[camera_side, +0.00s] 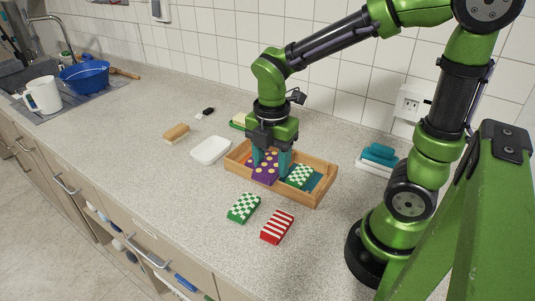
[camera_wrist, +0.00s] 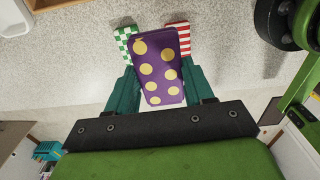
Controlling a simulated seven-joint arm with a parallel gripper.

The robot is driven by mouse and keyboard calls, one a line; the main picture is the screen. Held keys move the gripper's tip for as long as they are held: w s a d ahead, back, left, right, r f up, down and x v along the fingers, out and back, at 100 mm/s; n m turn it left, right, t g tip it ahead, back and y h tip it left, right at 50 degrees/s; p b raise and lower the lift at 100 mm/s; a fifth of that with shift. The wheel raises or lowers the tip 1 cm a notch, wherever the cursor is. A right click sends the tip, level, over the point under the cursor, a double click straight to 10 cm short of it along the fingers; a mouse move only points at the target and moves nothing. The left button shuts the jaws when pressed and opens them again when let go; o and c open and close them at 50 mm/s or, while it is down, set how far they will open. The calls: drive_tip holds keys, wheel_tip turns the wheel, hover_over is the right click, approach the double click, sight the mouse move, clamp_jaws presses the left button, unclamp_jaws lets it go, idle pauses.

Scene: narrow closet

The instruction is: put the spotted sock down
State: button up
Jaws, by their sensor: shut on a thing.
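The spotted sock, a purple folded block with yellow dots (camera_side: 265,173), is held between the teal fingers of my gripper (camera_side: 270,164). In the wrist view the sock (camera_wrist: 158,70) lies between the two fingers. In the side view it overlaps the left part of a wooden tray (camera_side: 316,201) and hides part of its front wall. I cannot tell whether the sock touches the tray. A green-and-white checked sock (camera_side: 299,176) is in the tray's right part, beside a teal piece (camera_side: 315,181).
A green checked sock (camera_side: 243,208) and a red striped sock (camera_side: 277,227) lie on the counter in front of the tray. A white dish (camera_side: 210,151) and a brush (camera_side: 176,133) are to the left. A teal sponge (camera_side: 379,154) is to the right. The left front counter is clear.

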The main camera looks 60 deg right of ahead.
drive_tip(key=shift+r, duration=0.9)
drive_tip(key=w+d, duration=1.4)
drive_tip(key=d, duration=0.1)
drive_tip(key=shift+m, duration=0.3)
wheel_tip(320, 180, down, 9)
drive_tip(key=shift+s+r, duration=0.1)
drive_tip(key=shift+s, duration=0.05)
drive_tip(key=shift+f, duration=2.25)
drive_tip(key=shift+f, duration=0.1)
drive_tip(key=o, duration=1)
